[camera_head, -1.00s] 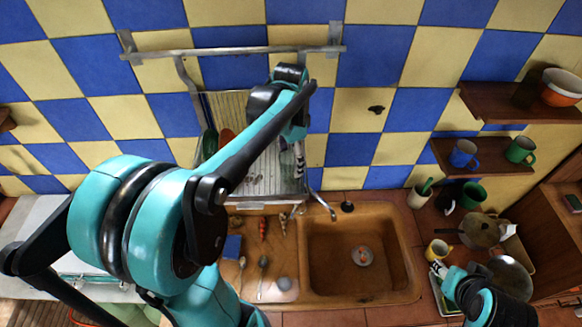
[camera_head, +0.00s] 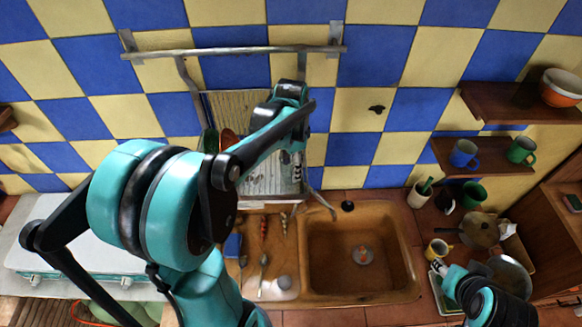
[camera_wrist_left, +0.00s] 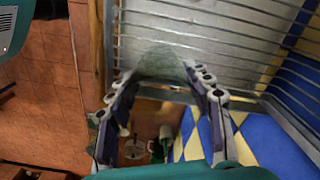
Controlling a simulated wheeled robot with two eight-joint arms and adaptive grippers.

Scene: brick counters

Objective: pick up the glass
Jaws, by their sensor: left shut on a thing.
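The glass (camera_wrist_left: 160,62) is a greenish, see-through shape in the left wrist view. It sits between the fingertips of my left gripper (camera_wrist_left: 160,80), which is shut on it in front of the metal dish rack (camera_wrist_left: 210,40). In the head view my left gripper (camera_head: 297,168) shows small in front of the right side of the rack (camera_head: 255,182), partly behind the arm. I cannot make out the glass there. My right gripper (camera_head: 439,268) is at the lower right beside the dish area; its jaws are too small to read.
A brown sink (camera_head: 325,285) lies right of the rack. Utensils lie on the counter to its left, with a pale round thing (camera_head: 284,282). Shelves with a blue mug (camera_head: 463,154), a green mug (camera_head: 521,150) and a bowl (camera_head: 561,88) are at right. A hob (camera_head: 75,262) is at left.

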